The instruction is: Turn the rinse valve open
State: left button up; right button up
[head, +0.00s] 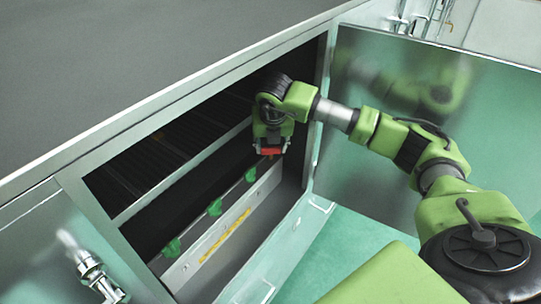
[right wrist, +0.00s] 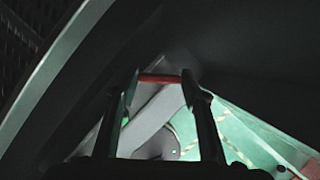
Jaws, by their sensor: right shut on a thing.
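A red valve handle (head: 270,151) sits at the far end of a row of valves inside the open cabinet. My right gripper (head: 270,146) reaches down into the cabinet and is shut on this handle. In the right wrist view the red handle (right wrist: 160,78) lies crosswise between the tips of the two dark fingers. Three green handles, near (head: 172,247), middle (head: 214,207) and far (head: 250,174), stand in the same row. No label shows which one is the rinse valve. My left gripper is not in view.
The cabinet door (head: 400,130) stands open at the right, close beside my right arm. A pale panel with a yellow strip (head: 225,236) runs below the handles. The green floor is clear.

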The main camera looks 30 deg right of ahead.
jog(key=n+b, duration=0.2)
jog(key=n+y+b, duration=0.1)
jog(key=n+b, duration=0.1)
jog(key=shift+d+f+t+y, duration=0.15)
jog(key=shift+f+t+y, duration=0.05)
jog(key=shift+t+y, duration=0.1)
jog(key=shift+d+r+n+y+b, duration=0.1)
jog(key=shift+n+y+b, duration=0.35)
jog(key=shift+n, duration=0.65)
jog(key=shift+r+n+y+b, duration=0.1)
jog(key=shift+n+y+b, duration=0.35)
jog(key=shift+n, duration=0.65)
jog(key=o, duration=1.1)
jog(key=shift+r, duration=0.1)
jog(key=v, duration=0.7)
jog(key=shift+r, duration=0.2)
